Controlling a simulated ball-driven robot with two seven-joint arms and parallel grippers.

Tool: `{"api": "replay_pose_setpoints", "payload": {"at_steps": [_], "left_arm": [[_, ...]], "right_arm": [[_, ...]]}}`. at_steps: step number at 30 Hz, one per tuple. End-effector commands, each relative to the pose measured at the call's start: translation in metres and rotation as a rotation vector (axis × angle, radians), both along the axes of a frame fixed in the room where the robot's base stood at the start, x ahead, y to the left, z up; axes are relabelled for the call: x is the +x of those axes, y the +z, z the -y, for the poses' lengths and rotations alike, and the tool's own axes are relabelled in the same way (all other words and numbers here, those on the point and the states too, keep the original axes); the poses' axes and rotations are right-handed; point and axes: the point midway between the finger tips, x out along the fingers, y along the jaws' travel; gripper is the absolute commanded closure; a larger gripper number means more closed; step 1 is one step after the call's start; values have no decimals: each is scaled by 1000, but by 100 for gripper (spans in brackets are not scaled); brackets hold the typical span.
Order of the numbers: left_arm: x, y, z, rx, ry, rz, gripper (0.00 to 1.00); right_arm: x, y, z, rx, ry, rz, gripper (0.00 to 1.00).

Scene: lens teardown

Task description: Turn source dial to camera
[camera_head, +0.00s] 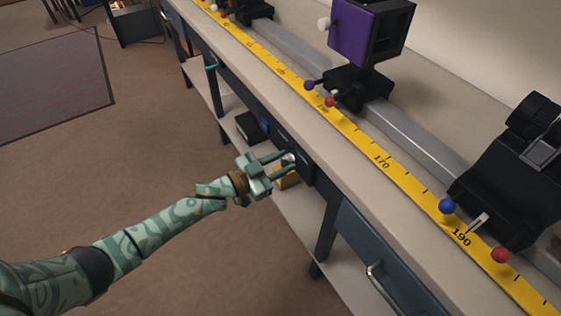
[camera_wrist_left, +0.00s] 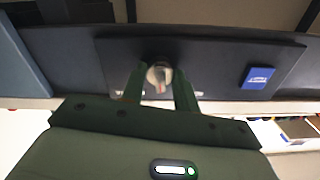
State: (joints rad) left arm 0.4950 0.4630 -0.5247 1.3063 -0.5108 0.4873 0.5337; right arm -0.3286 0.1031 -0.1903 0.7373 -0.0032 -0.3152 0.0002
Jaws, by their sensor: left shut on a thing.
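The source dial (camera_wrist_left: 158,77) is a small pale, metallic-looking knob on a dark panel (camera_wrist_left: 215,60) under the bench. In the wrist view a faint reddish mark shows on its lower face. In the head view the dial (camera_head: 289,158) sits at the tips of my left gripper (camera_head: 284,161). My left gripper's two green fingers (camera_wrist_left: 160,85) stand on either side of the dial and are shut on it. Any lettering by the dial is too small or hidden to read. My right gripper is not in view.
The bench top carries a yellow scale (camera_head: 345,126) and a grey rail (camera_head: 415,139) with a purple-faced box (camera_head: 352,33) and black carriages. A blue drawer (camera_head: 392,262) with a metal handle is right of the panel. A lower shelf (camera_head: 300,212) runs beneath. Open floor lies left.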

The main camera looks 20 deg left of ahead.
Motion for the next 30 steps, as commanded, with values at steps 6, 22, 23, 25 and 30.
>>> {"api": "replay_pose_setpoints", "payload": {"at_steps": [6, 22, 23, 25, 30], "left_arm": [[0, -1, 0, 159, 1, 122, 92], [-1, -2, 0, 425, 1, 328, 92], [-1, -2, 0, 432, 1, 334, 92], [-1, -2, 0, 446, 1, 345, 92], [-1, -2, 0, 464, 1, 358, 92]], "right_arm": [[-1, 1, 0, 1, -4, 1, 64], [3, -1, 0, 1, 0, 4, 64], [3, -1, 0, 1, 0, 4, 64], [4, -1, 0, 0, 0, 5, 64], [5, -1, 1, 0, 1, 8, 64]]}}
